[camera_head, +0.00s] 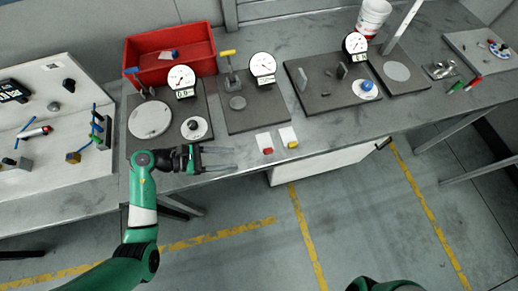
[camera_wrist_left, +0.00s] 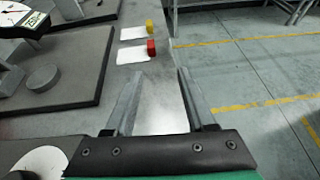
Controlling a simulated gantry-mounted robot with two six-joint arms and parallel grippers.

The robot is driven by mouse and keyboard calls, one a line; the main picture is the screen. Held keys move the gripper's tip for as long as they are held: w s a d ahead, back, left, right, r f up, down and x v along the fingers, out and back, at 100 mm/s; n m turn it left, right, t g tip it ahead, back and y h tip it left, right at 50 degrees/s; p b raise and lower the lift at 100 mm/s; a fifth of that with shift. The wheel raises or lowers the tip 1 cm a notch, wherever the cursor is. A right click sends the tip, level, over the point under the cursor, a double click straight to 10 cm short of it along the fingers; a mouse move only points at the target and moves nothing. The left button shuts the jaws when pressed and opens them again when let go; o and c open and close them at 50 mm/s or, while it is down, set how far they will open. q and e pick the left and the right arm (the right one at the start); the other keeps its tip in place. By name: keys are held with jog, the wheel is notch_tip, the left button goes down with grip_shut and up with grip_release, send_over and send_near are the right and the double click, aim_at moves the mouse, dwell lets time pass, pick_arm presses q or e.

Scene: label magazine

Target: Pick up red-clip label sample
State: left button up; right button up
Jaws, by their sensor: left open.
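The red-clip label sample (camera_head: 265,141) is a small white card with a red clip at its front end, lying flat near the front edge of the grey table. In the left wrist view its red clip (camera_wrist_left: 151,48) points toward the table edge. A matching card with a yellow clip (camera_head: 289,136) lies just to its right. My left gripper (camera_head: 234,159) is open and empty, to the left of the red-clip sample and apart from it. In the left wrist view its two fingers (camera_wrist_left: 160,95) spread below the sample. My right gripper is not visible.
Dark plates with dial gauges (camera_head: 262,67) stand behind the samples. A round white disc (camera_head: 196,128) lies on the left plate. A red bin (camera_head: 134,59) is at the back left. The table's front edge is close, with open floor (camera_head: 350,220) beyond.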

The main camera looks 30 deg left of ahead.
aim_at(264, 151)
pick_arm(q)
jog(key=shift+a+n+y, duration=0.3)
jog(key=shift+a, duration=0.15)
jog(key=shift+w+r, duration=0.15)
jog(key=shift+w, duration=0.2)
jog(key=shift+w+d+f, duration=0.3)
jog(key=shift+f, duration=0.05)
jog(key=shift+t, duration=0.3)
jog(key=b+x, duration=0.1)
jog(key=x, duration=0.4)
jog(key=shift+w+d+r, duration=0.1)
jog(key=shift+d, duration=0.05)
jog(key=b+x, duration=0.1)
jog(key=x, duration=0.3)
jog(key=shift+w+d, duration=0.2)
jog(key=shift+d, duration=0.05)
jog(key=shift+w+d, duration=0.2)
jog(key=shift+w, duration=0.05)
grip_shut()
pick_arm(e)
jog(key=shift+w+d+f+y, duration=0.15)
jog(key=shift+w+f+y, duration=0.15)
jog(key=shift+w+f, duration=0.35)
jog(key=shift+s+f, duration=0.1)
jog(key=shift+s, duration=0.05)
